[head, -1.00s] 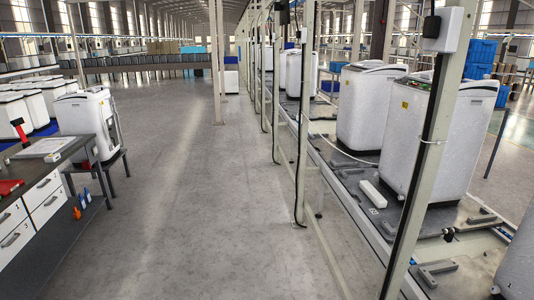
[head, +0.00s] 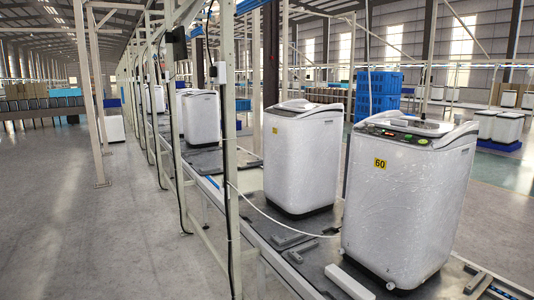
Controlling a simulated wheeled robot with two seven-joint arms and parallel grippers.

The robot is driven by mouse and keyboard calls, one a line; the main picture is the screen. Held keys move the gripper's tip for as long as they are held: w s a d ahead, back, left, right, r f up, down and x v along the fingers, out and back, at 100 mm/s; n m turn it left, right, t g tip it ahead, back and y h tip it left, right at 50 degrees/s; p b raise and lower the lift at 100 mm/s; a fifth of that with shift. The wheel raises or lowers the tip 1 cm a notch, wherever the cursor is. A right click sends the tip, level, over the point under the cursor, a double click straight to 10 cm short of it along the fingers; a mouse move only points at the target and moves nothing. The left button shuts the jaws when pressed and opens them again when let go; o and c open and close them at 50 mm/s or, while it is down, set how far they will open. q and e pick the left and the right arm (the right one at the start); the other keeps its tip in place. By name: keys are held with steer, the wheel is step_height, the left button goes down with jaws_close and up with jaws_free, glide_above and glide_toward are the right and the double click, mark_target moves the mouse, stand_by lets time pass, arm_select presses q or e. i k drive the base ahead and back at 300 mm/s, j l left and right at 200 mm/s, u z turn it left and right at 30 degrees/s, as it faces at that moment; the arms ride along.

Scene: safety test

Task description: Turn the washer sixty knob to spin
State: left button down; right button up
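The washer marked 60 (head: 408,205) stands upright on the conveyor line at the right of the head view. It is a white top-loader with a yellow label (head: 380,164) reading 60 on its front. Its control panel (head: 397,134) runs along the top front edge, with a dark display, green marks and small reddish controls. The knob is too small to make out clearly. Neither of my grippers shows in the head view.
A second white washer (head: 301,160) stands behind it on the line, with more beyond. A metal frame post (head: 229,150) and a loose white cable (head: 270,218) are at the line's near side. Blue crates (head: 378,95) are stacked behind. The floor at left (head: 70,220) is clear.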

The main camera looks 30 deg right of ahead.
mark_target(372, 128)
steer(key=i+z, duration=0.1)
steer(key=i, duration=0.85)
steer(key=i+j+z, duration=0.1)
steer(key=i, duration=0.85)
steer(key=i+z, duration=0.4)
steer(key=i+j+z, duration=0.15)
steer(key=i+z, duration=0.2)
steer(key=i, duration=0.15)
